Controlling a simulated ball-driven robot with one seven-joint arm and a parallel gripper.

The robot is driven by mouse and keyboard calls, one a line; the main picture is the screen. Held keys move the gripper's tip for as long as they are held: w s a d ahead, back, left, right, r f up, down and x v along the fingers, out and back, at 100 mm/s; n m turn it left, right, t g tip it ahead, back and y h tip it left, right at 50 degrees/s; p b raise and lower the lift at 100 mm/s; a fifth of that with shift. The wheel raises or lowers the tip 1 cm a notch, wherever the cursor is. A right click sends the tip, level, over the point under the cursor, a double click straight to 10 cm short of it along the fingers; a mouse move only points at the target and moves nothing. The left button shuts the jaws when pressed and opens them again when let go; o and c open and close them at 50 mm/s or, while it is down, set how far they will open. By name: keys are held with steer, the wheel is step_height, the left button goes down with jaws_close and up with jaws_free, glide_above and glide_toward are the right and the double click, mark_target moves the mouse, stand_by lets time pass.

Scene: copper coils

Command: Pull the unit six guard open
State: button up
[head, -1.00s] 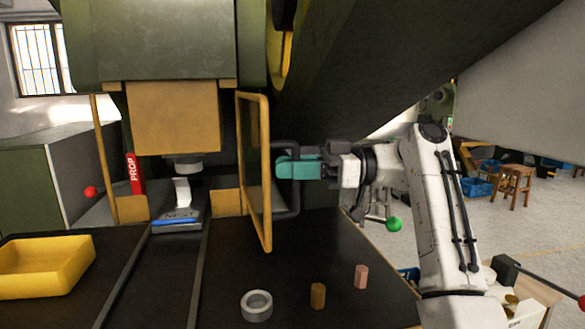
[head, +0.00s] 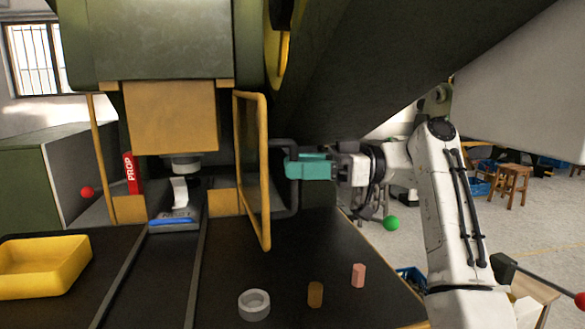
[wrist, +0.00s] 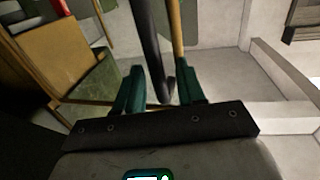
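The guard (head: 265,180) is a yellow-framed panel standing upright at the right side of the press, seen at a steep angle. A dark bar handle (head: 293,200) stands out from its right face. My gripper (head: 290,166) has teal fingers and reaches in from the right at the handle's upright bar. In the wrist view, the fingers (wrist: 160,88) are spread, with the dark handle bar (wrist: 150,45) running between them and space at its sides. The yellow guard edge (wrist: 176,35) shows beyond. The front finger hides part of the handle; contact is unclear.
A yellow tray (head: 45,265) is on the black table at left. A grey ring (head: 254,305), a brown piece (head: 315,294) and a pink piece (head: 358,275) stand in front of the guard. A green ball knob (head: 391,223) is below my arm.

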steer(key=d, duration=0.5)
steer(key=shift+w+d+b, duration=0.3)
steer(key=shift+w+d, duration=0.05)
steer(key=shift+d, duration=0.05)
